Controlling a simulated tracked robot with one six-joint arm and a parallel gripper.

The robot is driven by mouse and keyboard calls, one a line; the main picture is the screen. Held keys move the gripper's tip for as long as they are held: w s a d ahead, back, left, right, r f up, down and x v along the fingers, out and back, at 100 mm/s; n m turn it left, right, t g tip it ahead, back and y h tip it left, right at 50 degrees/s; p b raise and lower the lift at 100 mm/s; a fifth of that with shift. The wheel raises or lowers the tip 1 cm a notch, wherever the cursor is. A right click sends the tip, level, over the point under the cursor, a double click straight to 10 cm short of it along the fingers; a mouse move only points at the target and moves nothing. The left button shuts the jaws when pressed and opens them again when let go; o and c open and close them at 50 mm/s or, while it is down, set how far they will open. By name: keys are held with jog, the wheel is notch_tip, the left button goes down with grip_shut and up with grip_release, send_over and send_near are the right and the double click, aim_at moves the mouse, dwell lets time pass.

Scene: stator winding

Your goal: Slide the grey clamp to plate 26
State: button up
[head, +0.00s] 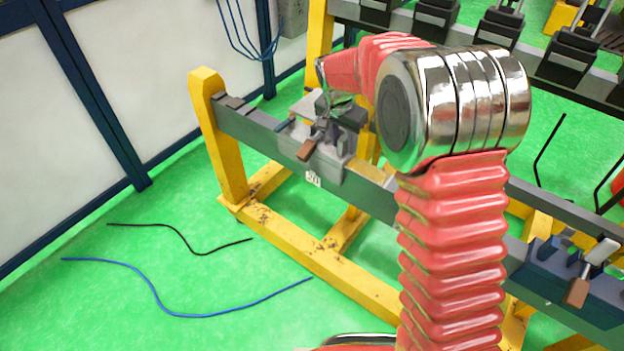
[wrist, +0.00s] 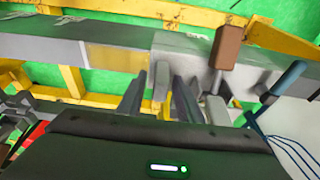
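The grey clamp (head: 335,159) sits on the dark rail of the yellow stand, towards its left end. It has a brown handle (head: 306,149), which also shows in the wrist view (wrist: 226,47). A small white number plate (head: 313,178) is on the rail's front just below the clamp; its number is too small to read surely. My gripper (wrist: 160,95) is at the clamp, its dark fingers on either side of a light grey post, with a gap visible on the left. In the head view my red arm partly hides it. I cannot make out plate 26.
A second clamp with a brown handle (head: 577,292) stands on the rail at the right. My arm covers the rail between. Another rail with several black clamps (head: 495,28) runs behind. Black and blue cables (head: 180,315) lie on the green floor. White panels stand at left.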

jog(key=shift+w+d+r+v, duration=0.1)
jog(key=shift+w+d+v, duration=0.15)
jog(key=shift+v, duration=1.35)
jog(key=shift+w+d+r+v, duration=0.1)
jog(key=shift+w+d+v, duration=0.2)
jog(key=shift+v, duration=1.3)
jog(key=shift+w+d+r+v, duration=0.1)
jog(key=shift+w+v, duration=0.25)
jog(key=shift+v, duration=1.25)
